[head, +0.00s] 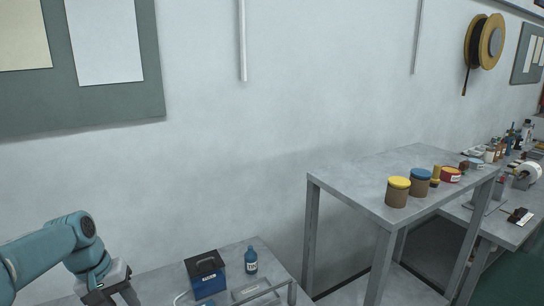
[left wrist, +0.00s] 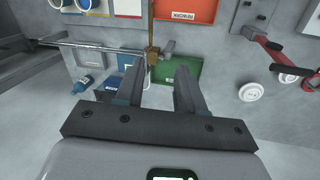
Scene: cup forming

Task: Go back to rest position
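My left gripper (head: 118,294) is at the bottom left of the head view, over the near side of the low grey table, partly cut off by the frame edge. In the left wrist view its two fingers (left wrist: 159,76) are apart with nothing held between them. A green panel or bin and a brown post lie beyond the fingers. My right gripper is in neither view.
A blue box (head: 205,275) with a dark top and a blue bottle (head: 251,261) stand on the low table. A taller grey table (head: 350,182) at right holds yellow-lidded (head: 397,194) and blue-lidded (head: 420,184) brown jars. The wall behind is mostly bare.

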